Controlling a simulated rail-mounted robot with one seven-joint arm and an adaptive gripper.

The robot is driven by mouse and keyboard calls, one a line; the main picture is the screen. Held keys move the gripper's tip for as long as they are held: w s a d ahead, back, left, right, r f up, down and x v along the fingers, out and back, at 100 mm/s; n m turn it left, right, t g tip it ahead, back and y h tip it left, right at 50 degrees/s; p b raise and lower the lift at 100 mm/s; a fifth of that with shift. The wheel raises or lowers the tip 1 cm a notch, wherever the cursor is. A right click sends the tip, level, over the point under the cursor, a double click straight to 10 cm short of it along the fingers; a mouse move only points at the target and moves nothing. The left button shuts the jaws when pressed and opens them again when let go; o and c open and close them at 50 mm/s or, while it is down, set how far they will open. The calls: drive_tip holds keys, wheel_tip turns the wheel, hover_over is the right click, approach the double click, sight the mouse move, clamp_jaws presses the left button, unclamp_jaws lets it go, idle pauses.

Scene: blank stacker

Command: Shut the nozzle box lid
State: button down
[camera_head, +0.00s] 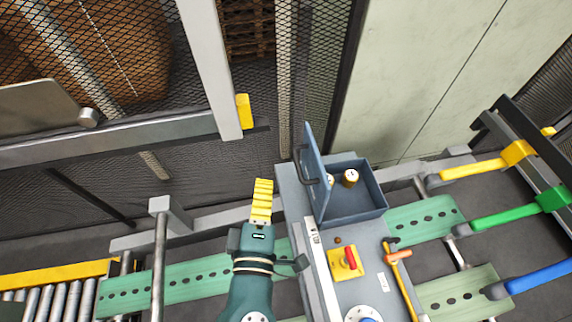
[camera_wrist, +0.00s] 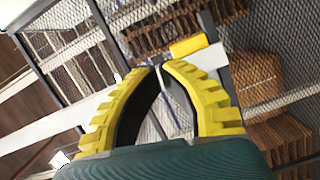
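The nozzle box (camera_head: 360,208) is a blue-grey open-topped box on the machine's grey top, right of centre in the head view. Its lid (camera_head: 316,160) stands raised along the box's left side, with a dark handle (camera_head: 306,168) on its left face. Two brass-coloured nozzles show inside; the lid partly hides one. My gripper (camera_head: 263,182) is left of the lid and apart from it, its yellow fingers pointing up the picture. In the wrist view my gripper (camera_wrist: 160,64) has its fingertips almost meeting, with nothing held. The box is not visible there.
A yellow panel with a red switch (camera_head: 347,258) and an orange-handled tool (camera_head: 398,254) are below the box. A grey post (camera_head: 159,255) stands left of my arm. Mesh fencing (camera_head: 270,100) is behind. Yellow, green and blue bars lie at right. Space between gripper and lid looks clear.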

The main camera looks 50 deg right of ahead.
drive_tip(key=d+f, duration=0.1)
drive_tip(key=d, duration=0.6)
drive_tip(key=shift+w, duration=0.15)
drive_tip(key=shift+r, duration=0.1)
